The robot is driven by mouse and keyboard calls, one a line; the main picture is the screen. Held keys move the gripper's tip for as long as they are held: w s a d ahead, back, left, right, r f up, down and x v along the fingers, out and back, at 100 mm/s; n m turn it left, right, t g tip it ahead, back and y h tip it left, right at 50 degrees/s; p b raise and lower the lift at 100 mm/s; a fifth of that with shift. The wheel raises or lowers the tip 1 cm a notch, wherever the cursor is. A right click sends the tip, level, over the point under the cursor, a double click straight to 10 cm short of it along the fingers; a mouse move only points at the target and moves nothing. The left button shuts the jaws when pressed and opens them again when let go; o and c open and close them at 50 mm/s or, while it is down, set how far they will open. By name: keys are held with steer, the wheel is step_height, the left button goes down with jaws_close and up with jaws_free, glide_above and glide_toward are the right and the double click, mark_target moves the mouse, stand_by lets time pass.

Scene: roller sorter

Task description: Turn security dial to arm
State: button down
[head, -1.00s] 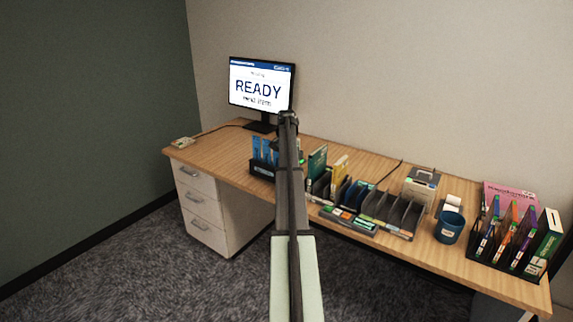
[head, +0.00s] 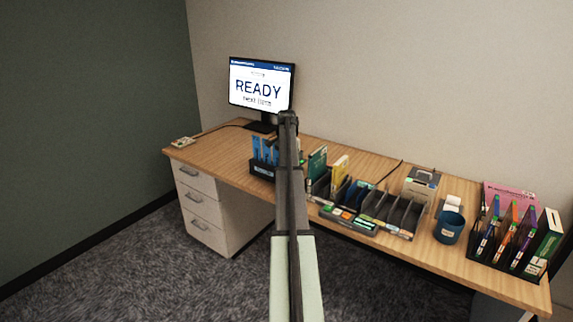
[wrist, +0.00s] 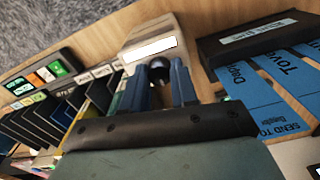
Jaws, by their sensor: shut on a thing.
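The security dial (wrist: 159,63) is a small dark round knob on a beige box (wrist: 150,29) with a blank-looking white label strip. It shows in the wrist view at upper middle. My gripper (wrist: 160,72) has its two blue-grey fingers on either side of the knob, shut on it. The knob's pointer and any markings around it are hidden or too small to read. In the head view my arm covers the dial, the box and the fingertips.
In the wrist view, a black holder (wrist: 262,38) with blue cards stands close on the right. A panel with coloured buttons (wrist: 38,78) and dark dividers lie to the left. In the head view, a monitor (head: 262,86) reads READY; a blue cup (head: 449,228) stands right.

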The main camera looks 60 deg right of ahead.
steer(key=c, duration=0.9)
jaws_free()
steer(key=shift+o, duration=0.2)
steer(key=shift+r, duration=0.15)
step_height(320, 180, up, 14)
steer(key=shift+f, duration=0.25)
